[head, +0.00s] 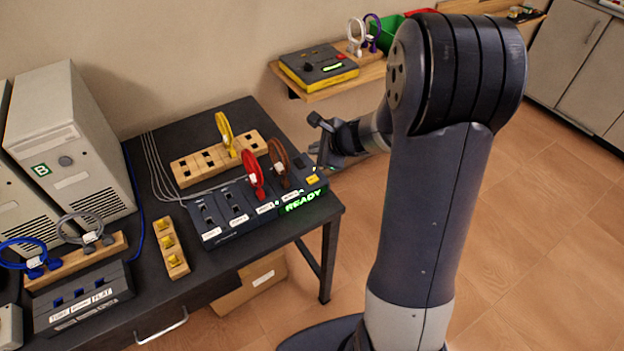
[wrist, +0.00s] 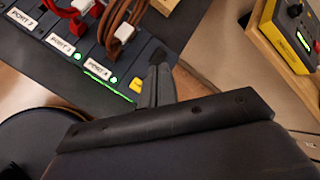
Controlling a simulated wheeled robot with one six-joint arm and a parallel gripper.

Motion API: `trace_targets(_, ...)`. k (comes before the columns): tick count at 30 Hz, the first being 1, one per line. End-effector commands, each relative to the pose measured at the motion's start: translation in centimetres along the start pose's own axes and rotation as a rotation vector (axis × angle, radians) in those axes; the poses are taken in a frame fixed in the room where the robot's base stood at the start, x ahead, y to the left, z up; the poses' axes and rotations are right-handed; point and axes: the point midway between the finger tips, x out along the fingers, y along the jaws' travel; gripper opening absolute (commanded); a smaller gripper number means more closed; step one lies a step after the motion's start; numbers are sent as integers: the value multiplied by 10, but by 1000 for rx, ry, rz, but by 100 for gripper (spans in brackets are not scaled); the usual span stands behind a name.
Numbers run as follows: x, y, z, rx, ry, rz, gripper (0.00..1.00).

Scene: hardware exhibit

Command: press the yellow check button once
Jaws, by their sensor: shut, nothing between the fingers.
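The yellow check button (head: 313,179) is a small yellow patch at the right end of the dark port unit (head: 222,222), above a lit green READY display (head: 304,201). In the wrist view the yellow button (wrist: 137,86) shows just left of my fingers. My gripper (head: 321,163) is shut and empty, close above the right end of the unit. In the wrist view its fingertips (wrist: 158,58) lie together over the unit's edge beside the button. I cannot tell whether they touch the unit.
A red cable (head: 253,172) and a brown cable (head: 279,160) stand in the ports left of the button. A yellow cable (head: 225,130) stands in a wooden block behind. A yellow-and-grey device (head: 318,66) sits on the wall shelf. Open floor lies to the right.

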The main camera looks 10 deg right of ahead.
Motion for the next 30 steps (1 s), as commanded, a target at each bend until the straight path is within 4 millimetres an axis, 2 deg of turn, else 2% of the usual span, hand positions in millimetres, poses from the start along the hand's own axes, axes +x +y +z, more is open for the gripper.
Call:
trace_targets(16,51,37,-37,0,0,0,0)
trace_targets(21,57,42,-42,0,0,0,0)
trace_targets(30,57,42,-42,0,0,0,0)
